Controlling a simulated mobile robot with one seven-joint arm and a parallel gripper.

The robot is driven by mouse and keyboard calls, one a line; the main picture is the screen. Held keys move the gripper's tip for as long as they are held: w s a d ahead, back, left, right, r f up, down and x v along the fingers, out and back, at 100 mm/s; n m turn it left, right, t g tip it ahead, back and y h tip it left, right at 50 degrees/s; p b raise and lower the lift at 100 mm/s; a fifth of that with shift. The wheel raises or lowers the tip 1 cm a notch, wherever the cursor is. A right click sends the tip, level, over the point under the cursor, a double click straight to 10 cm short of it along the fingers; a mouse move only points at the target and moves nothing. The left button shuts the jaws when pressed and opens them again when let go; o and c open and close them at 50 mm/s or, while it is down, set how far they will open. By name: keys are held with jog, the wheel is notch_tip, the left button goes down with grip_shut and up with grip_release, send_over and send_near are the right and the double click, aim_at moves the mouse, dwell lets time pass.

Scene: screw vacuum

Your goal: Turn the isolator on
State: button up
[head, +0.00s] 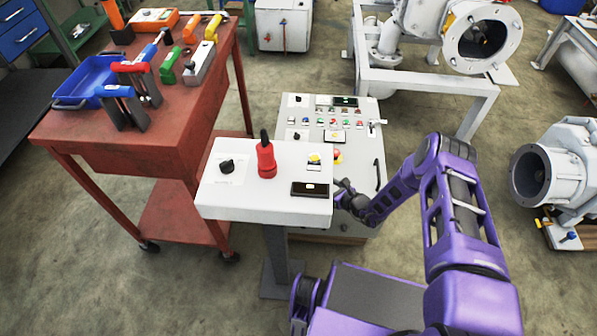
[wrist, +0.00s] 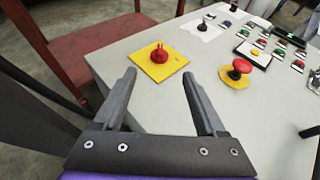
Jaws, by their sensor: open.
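The isolator looks to be the red rotary knob (wrist: 159,54) on a square yellow plate (wrist: 172,66), on the grey control panel (wrist: 130,52) in the wrist view. I cannot read its on or off mark. My gripper (wrist: 159,76) is open and empty, its two fingers pointing toward the knob, with the knob in line with the gap just beyond the tips. I see no contact. In the head view my gripper (head: 345,190) is beside the white pedestal panel, its tips partly hidden. The isolator is not visible there, while the grey control panel (head: 369,155) is.
A red mushroom button (wrist: 239,66) on a yellow disc sits right of the isolator. Several small buttons and switches lie beyond it. The white pedestal panel (head: 218,200) carries a red-handled control (head: 266,158). A red tool trolley (head: 170,130) stands left.

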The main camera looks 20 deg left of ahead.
jog(key=b+x, duration=0.3)
jog(key=x, duration=0.9)
jog(key=shift+w+a+f+b, duration=0.1)
jog(key=shift+a+f+b, duration=0.15)
jog(key=shift+a+b, duration=0.1)
jog(key=shift+w+a+f, duration=0.1)
jog(key=shift+w+a, duration=0.2)
jog(key=shift+a, duration=0.15)
jog(key=shift+c, duration=0.2)
